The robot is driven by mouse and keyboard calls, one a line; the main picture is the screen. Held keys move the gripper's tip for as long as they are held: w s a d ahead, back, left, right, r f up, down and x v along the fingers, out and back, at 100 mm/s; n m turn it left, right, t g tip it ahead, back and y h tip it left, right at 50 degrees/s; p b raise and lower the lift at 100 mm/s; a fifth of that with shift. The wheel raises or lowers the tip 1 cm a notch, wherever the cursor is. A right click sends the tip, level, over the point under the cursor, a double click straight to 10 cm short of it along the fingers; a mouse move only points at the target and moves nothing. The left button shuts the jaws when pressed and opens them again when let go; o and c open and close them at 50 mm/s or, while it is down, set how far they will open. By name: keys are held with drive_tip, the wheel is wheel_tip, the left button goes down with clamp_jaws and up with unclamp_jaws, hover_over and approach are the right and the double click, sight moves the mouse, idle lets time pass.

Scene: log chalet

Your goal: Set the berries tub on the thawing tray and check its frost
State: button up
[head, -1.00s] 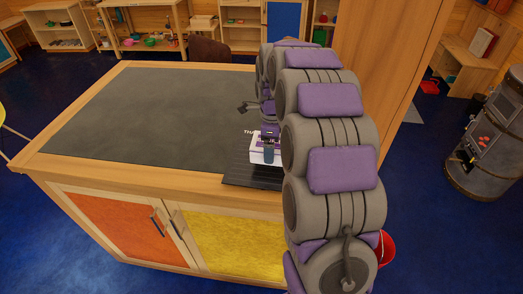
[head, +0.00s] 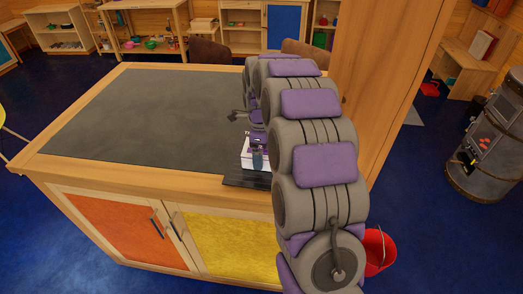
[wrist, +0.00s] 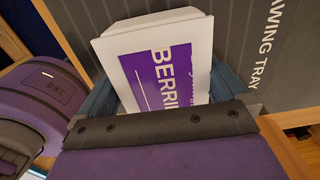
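The berries tub (wrist: 165,62) is white with a purple label in the wrist view, its lower part hidden by my gripper. My gripper (wrist: 160,92) has its blue-grey fingers against both sides of the tub, shut on it. In the head view the tub (head: 248,160) shows as a small white box at the near right end of the counter, partly behind my arm. The thawing tray (wrist: 275,85) is dark and ribbed, with white lettering beside the tub. The tray (head: 240,178) lies at the counter's front edge. I cannot tell whether the tub touches it. No frost shows.
The counter (head: 150,115) has a dark, bare top to the left of the tray. A wooden post (head: 385,80) stands close to the right of my arm. A red bucket (head: 378,252) and a stove (head: 488,150) are on the right.

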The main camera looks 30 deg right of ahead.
drive_tip(key=shift+a+r, duration=0.2)
drive_tip(key=shift+a, duration=0.35)
wheel_tip(320, 180, up, 11)
drive_tip(key=p, duration=0.2)
drive_tip(key=s+a+r+n, duration=0.3)
drive_tip(key=s+a+n, duration=0.4)
drive_tip(key=s, duration=0.4)
drive_tip(key=s+a+f+n, duration=0.2)
drive_tip(key=s+n, duration=0.4)
drive_tip(key=s, duration=0.3)
drive_tip(key=s+a+f+n+g, duration=0.1)
drive_tip(key=s+a+f+n, duration=0.1)
drive_tip(key=s+n, duration=0.4)
drive_tip(key=s+a+f+n, duration=0.2)
drive_tip(key=s+n, duration=0.4)
drive_tip(key=s, duration=0.6)
drive_tip(key=shift+a+f+g, duration=0.15)
drive_tip(key=shift+a+g, duration=0.25)
drive_tip(key=shift+a, duration=0.25)
